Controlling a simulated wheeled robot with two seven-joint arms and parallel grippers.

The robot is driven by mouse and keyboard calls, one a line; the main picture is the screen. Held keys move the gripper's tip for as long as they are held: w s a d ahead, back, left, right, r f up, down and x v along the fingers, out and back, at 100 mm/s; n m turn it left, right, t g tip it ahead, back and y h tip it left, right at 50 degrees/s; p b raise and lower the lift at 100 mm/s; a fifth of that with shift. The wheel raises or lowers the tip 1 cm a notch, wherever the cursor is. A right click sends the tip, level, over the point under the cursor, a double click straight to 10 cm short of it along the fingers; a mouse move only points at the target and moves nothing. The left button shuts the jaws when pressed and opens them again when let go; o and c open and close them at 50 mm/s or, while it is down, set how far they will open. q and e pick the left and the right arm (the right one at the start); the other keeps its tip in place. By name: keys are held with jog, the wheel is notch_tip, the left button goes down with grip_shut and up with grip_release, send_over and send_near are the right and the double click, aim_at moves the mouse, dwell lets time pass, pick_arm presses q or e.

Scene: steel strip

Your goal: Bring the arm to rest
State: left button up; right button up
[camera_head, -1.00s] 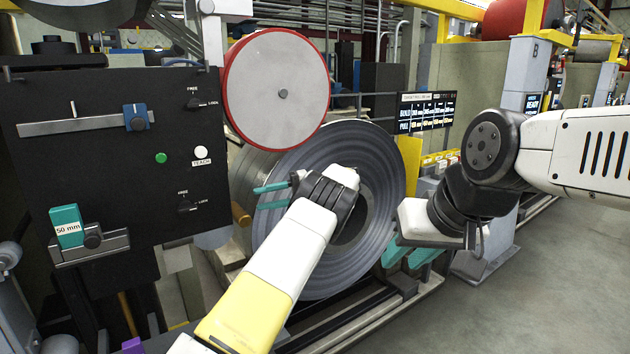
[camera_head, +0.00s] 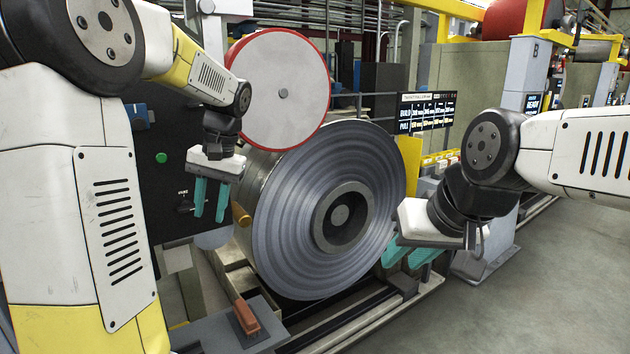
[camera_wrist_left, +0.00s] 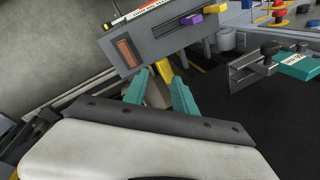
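My left gripper (camera_head: 209,205) hangs with its teal fingers pointing down, in front of the black panel and left of the large steel coil (camera_head: 300,205). Its fingers are apart with nothing between them, and the left wrist view shows the same open gap (camera_wrist_left: 160,95).
A red-rimmed disc (camera_head: 277,90) is above the coil. A brown-red block (camera_head: 246,317) sits on a grey ledge below the left gripper; it also shows in the left wrist view (camera_wrist_left: 126,52). A teal 50 mm block (camera_wrist_left: 298,66) is at right there. Floor at right is clear.

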pick_arm(q)
jog(key=s+d+t+h, duration=0.2)
jog(key=s+d+t, duration=0.1)
jog(key=s, duration=0.6)
jog(key=s+d+t+h, duration=0.3)
jog(key=s+d, duration=0.2)
jog(key=s, duration=0.4)
jog(key=shift+s+d+r, duration=0.2)
jog(key=shift+d, duration=0.1)
